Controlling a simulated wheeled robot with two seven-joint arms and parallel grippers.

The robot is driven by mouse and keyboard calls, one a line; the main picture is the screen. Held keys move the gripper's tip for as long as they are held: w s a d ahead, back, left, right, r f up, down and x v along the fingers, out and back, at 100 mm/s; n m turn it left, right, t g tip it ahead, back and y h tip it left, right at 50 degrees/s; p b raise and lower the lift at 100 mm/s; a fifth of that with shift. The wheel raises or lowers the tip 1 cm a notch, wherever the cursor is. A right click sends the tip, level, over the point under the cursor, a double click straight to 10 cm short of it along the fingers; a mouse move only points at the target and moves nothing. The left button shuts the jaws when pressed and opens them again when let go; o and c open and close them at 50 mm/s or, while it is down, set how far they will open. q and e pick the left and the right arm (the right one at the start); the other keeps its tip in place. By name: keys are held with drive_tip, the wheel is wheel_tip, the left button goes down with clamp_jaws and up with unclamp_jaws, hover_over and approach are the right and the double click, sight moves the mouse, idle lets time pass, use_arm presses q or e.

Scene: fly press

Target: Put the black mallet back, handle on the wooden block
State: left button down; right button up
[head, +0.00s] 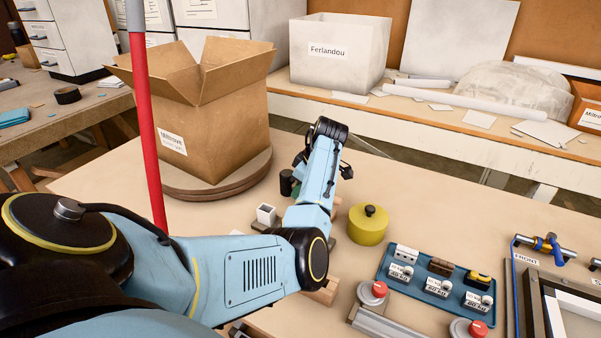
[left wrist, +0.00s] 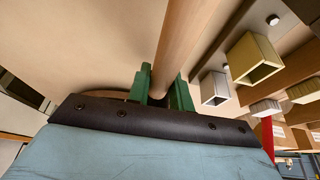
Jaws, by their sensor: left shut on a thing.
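In the left wrist view the two green fingers of my left gripper (left wrist: 160,90) are closed around a round wooden handle (left wrist: 178,40), which runs up out of the picture. In the head view a black cylinder (head: 287,182), which looks like the mallet's head, shows just left of my left wrist. My forearm hides most of the fingers and the handle there. A piece of wood (head: 323,291) shows on the table beside my forearm; I cannot tell if it is the wooden block. My right gripper is in neither view.
A cardboard box (head: 212,110) stands on a round board at the back left. A yellow lidded pot (head: 368,226) and a blue tray (head: 435,284) are right of my arm. Square tubes (left wrist: 254,58) show near the handle. A red pole (head: 146,130) rises at left.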

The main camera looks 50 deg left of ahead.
use_arm(q)
drive_tip(key=shift+p, duration=0.6)
idle(0.6)
drive_tip(key=shift+f, duration=0.5)
idle(0.7)
drive_tip(key=shift+f+b, duration=0.4)
drive_tip(key=shift+f, duration=0.9)
idle(0.3)
unclamp_jaws()
drive_tip(key=shift+d, duration=0.1)
idle(0.8)
